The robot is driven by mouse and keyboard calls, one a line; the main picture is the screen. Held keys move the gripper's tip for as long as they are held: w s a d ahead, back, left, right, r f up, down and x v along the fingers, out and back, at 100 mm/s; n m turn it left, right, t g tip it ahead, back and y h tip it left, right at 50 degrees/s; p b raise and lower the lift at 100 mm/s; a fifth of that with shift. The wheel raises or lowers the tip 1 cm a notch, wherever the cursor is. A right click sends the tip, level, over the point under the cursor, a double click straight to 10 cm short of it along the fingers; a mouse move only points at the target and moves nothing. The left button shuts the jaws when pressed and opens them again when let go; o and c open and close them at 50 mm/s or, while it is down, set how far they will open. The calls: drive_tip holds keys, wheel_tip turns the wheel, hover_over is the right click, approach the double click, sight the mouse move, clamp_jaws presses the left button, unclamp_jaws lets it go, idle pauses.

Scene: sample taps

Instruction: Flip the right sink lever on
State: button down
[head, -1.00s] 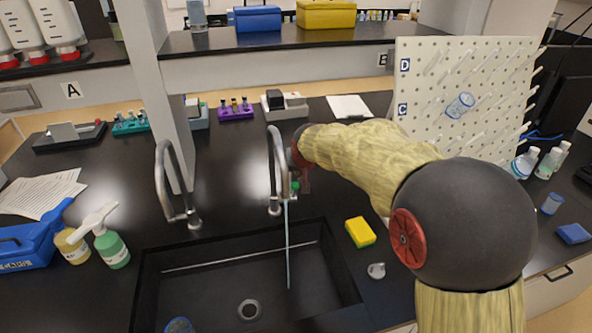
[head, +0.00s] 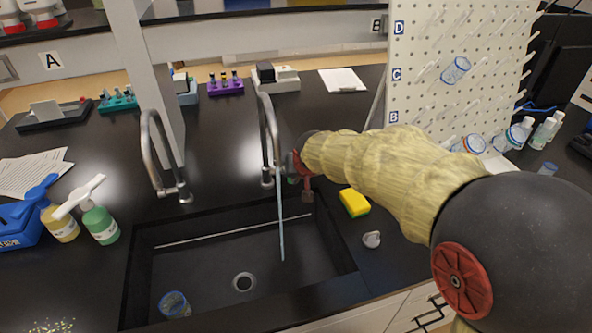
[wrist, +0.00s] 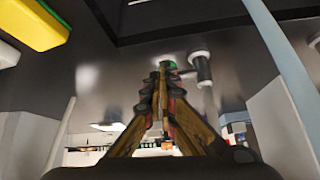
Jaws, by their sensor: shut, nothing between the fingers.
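The right sink tap (head: 266,125) is a tall metal gooseneck behind the sink. A thin pale-blue stream of water (head: 281,225) runs down from its spout into the sink. The tap's green-tipped lever (head: 292,180) shows small beside its base, partly hidden by my gripper. My gripper (head: 303,182) is just right of the tap's base, low over the counter, with my arm reaching in from the right. In the wrist view my gripper's fingers (wrist: 160,88) are closed together and empty. The green lever tip (wrist: 170,65) appears right at the fingertips; whether they touch I cannot tell.
The left tap (head: 157,150) stands apart to the left. The black sink (head: 205,270) holds a blue-rimmed beaker (head: 174,304). A yellow-green sponge (head: 354,202) and a small white item (head: 371,239) lie right of the sink. A pegboard (head: 430,60) stands behind my arm.

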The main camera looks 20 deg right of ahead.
drive_tip(key=shift+s+f, duration=0.3)
drive_tip(key=shift+f, duration=0.2)
drive_tip(key=shift+f, duration=0.1)
wheel_tip(320, 180, up, 4)
drive_tip(key=p, duration=0.2)
drive_tip(key=s+f+p, duration=0.1)
drive_tip(key=s+f, duration=0.1)
drive_tip(key=s, duration=0.7)
drive_tip(key=shift+s+f+p, duration=0.2)
drive_tip(key=shift+f+p, duration=0.1)
drive_tip(key=shift+f, duration=0.1)
